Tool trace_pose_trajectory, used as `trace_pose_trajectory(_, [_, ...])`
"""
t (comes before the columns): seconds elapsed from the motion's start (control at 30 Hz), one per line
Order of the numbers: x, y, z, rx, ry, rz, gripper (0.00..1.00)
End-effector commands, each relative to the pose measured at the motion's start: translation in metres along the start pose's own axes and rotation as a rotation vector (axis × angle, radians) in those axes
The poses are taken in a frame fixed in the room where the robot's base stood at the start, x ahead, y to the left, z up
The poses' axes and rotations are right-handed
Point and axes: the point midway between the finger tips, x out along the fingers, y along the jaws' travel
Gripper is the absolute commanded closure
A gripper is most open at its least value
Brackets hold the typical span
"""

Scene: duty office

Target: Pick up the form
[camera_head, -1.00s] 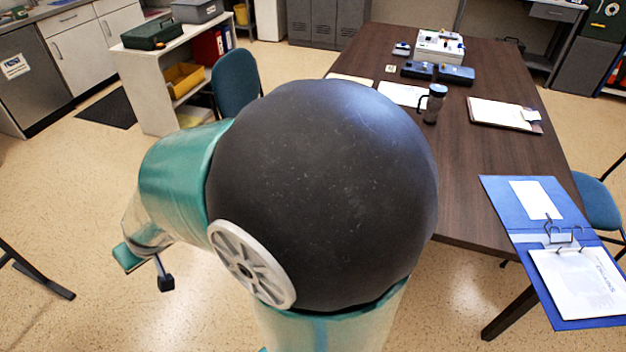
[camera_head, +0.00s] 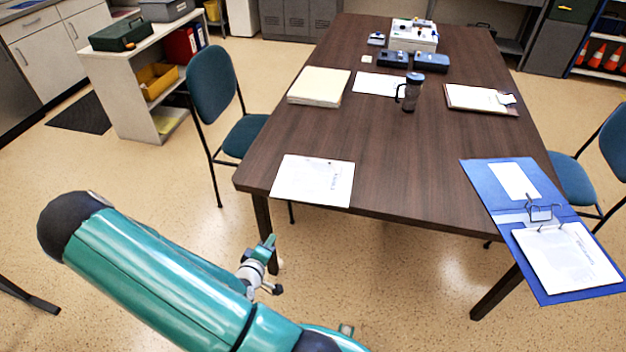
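A white printed sheet (camera_head: 312,181), which looks like a form, lies flat on the dark table (camera_head: 400,165) at its near left corner. Another white sheet (camera_head: 378,84) lies farther back, so I cannot tell by sight alone which is the form. My gripper (camera_head: 268,268) is small in view, beyond my teal arm, below and left of the near sheet and apart from it. I see nothing held in it. Its fingers are too small and partly hidden to tell whether they are open.
A stack of folders (camera_head: 319,87), a dark mug (camera_head: 411,92), a clipboard (camera_head: 480,98), dark cases (camera_head: 431,62) and a white box (camera_head: 413,36) stand on the table. An open blue binder (camera_head: 490,172) overhangs the near right corner. Chairs (camera_head: 212,85) flank the table.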

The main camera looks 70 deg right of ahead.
Motion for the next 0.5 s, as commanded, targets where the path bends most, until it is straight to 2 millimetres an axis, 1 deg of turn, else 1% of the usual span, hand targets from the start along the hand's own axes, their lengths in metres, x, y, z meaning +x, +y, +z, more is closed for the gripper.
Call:
trace_pose_trajectory(0.03, [0.007, 0.008, 0.017, -0.068, 0.005, 0.071, 0.7])
trace_pose_trajectory(0.1, [0.013, 0.022, 0.032, -0.151, 0.021, 0.164, 0.7])
trace_pose_trajectory(0.2, [0.016, 0.038, 0.047, -0.252, 0.043, 0.27, 0.7])
trace_pose_trajectory(0.3, [0.017, 0.049, 0.054, -0.318, 0.061, 0.339, 0.7])
trace_pose_trajectory(0.4, [0.019, 0.054, 0.057, -0.348, 0.069, 0.371, 0.7])
trace_pose_trajectory(0.5, [0.029, 0.059, 0.056, -0.35, 0.069, 0.378, 0.7])
